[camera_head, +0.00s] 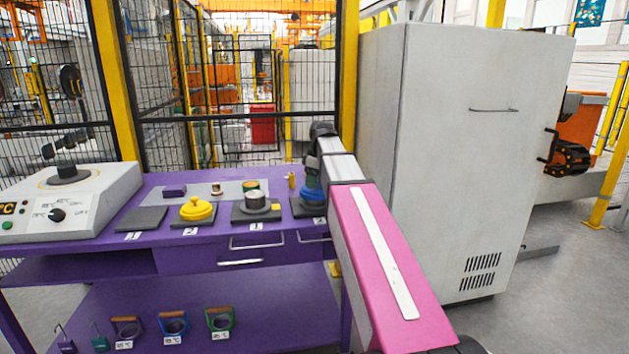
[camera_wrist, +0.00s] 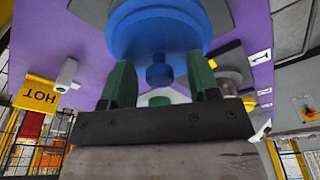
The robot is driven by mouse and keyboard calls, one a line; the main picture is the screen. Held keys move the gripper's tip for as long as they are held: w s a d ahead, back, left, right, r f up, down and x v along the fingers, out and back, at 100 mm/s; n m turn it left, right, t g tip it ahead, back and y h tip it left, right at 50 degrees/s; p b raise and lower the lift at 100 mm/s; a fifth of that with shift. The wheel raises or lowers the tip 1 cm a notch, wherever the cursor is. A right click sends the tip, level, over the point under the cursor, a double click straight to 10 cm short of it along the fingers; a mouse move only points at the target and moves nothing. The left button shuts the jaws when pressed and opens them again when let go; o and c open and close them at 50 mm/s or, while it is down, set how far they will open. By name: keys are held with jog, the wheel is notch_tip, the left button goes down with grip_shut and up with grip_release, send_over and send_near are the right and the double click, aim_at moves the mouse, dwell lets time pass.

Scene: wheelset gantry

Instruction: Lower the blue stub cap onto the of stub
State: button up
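The blue stub cap (camera_head: 313,197) is at the bench's right end, at a dark pad; my arm partly covers it in the head view. In the wrist view the blue cap (camera_wrist: 158,30) fills the top, with its small blue knob (camera_wrist: 159,73) toward me. My gripper (camera_wrist: 159,64) is open, its two green fingers on either side of the knob with visible gaps. Whether the cap sits on a stub or on the pad is hard to tell. A grey cylindrical stub (camera_head: 256,199) stands on the neighbouring pad; a grey cylinder also shows in the wrist view (camera_wrist: 231,73).
A yellow cap (camera_head: 197,209) sits on a pad further left, beside an empty dark pad (camera_head: 141,219). A control box (camera_head: 70,203) stands at the bench's left end. A tall grey cabinet (camera_head: 460,150) stands close right of my arm. Mesh fencing runs behind the purple bench.

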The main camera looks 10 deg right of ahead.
aim_at(318, 187)
jog(key=shift+r, duration=0.15)
notch_tip(318, 187, up, 10)
jog(key=d, duration=0.1)
jog(key=shift+s+d+r, duration=0.2)
jog(key=shift+s, duration=0.2)
dwell(0.5)
